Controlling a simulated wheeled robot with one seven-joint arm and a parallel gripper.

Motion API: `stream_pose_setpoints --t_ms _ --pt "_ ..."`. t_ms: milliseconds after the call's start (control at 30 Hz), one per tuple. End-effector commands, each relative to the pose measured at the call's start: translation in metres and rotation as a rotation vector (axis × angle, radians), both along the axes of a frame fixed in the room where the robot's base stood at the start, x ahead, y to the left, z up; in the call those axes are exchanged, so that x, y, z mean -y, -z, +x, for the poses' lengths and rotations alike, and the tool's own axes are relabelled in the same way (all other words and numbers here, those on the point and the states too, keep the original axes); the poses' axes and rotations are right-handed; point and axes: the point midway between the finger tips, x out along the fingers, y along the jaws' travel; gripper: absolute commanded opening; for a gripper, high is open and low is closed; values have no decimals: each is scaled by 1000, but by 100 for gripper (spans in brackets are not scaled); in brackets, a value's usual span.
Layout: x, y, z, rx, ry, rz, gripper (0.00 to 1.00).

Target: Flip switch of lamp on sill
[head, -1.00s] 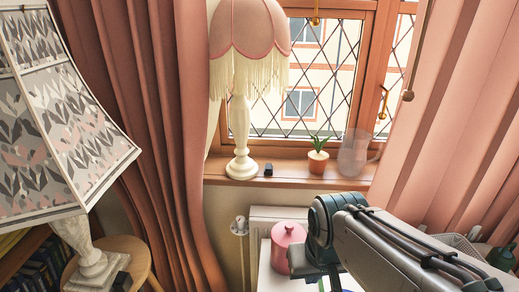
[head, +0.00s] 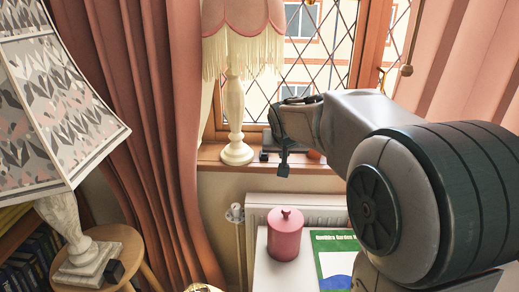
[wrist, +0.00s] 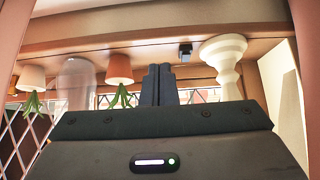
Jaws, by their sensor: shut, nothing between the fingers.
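The lamp on the sill has a cream turned base (head: 236,120) and a pink shade (head: 243,15) with a long fringe. Its base also shows in the wrist view (wrist: 225,58), which is upside down. A small black switch box (head: 264,156) sits on the sill just right of the base; the wrist view shows it too (wrist: 185,50). My gripper (head: 283,168) is shut and empty at the front of the sill, just right of the switch. In the wrist view its fingertips (wrist: 160,68) appear close beside the switch; I cannot tell whether they touch.
A pink canister (head: 285,235) stands below on a white surface before the radiator (head: 325,208). Another lamp (head: 65,235) stands on a round stool at left.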

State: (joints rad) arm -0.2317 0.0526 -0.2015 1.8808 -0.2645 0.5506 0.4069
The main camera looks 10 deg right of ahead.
Motion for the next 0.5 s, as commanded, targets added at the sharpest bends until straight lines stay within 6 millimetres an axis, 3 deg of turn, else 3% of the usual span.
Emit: stream_pose_setpoints --t_ms 33,100,200,333,500 --pt "-5 7 28 40 2 -11 0" --pt "-11 6 60 96 7 -20 0" --pt "-20 4 94 161 6 -33 0" --pt "-30 2 120 214 2 -40 0" --pt "-33 0 129 235 1 -42 0"
